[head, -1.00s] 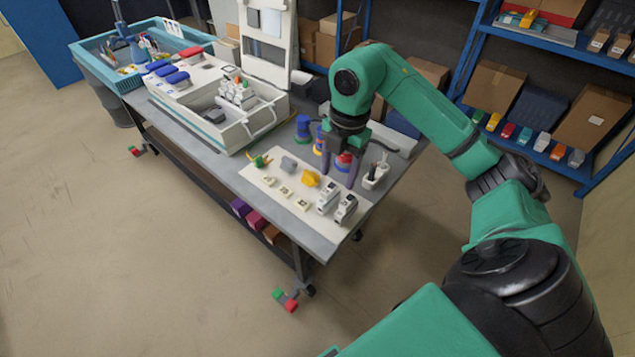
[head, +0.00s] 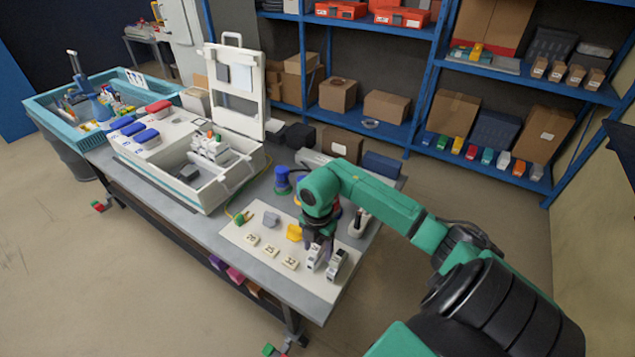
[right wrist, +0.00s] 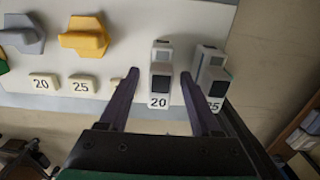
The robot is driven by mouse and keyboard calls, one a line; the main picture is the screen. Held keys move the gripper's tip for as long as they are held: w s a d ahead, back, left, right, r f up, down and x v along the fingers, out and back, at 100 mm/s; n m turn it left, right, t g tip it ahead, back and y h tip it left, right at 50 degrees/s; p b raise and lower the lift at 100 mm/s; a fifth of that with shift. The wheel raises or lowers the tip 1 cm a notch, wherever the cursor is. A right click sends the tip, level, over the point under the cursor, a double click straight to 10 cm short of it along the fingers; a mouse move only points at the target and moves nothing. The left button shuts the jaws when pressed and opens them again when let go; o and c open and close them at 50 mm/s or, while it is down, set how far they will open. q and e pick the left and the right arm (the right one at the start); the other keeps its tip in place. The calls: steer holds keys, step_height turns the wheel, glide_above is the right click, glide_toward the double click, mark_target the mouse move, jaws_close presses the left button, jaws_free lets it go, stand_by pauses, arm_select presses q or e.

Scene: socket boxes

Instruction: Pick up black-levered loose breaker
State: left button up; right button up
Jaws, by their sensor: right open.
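Two loose breakers, pale grey with dark parts, stand side by side on a white mat (head: 262,262). The one marked 20 (head: 314,257) also shows in the right wrist view (right wrist: 160,58). The other (head: 337,264), apparently marked 25, stands to its right in the right wrist view (right wrist: 211,62). Both show a dark block on top; I cannot tell surely which lever is black. My right gripper (head: 317,243) is open above the mat. In the right wrist view its fingers (right wrist: 160,74) lie either side of the 20 breaker, the right finger in the gap between both breakers. My left gripper is not in view.
A yellow part (head: 294,232), a grey part (head: 271,219) and several number tiles (head: 271,251) lie on the mat. An open white case (head: 190,180) stands left on the table. A white holder (head: 359,223) stands behind the breakers.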

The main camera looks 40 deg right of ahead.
steer(key=shift+s+f, duration=0.1)
steer(key=shift+f, duration=0.15)
jaws_close()
steer(key=shift+r, duration=0.1)
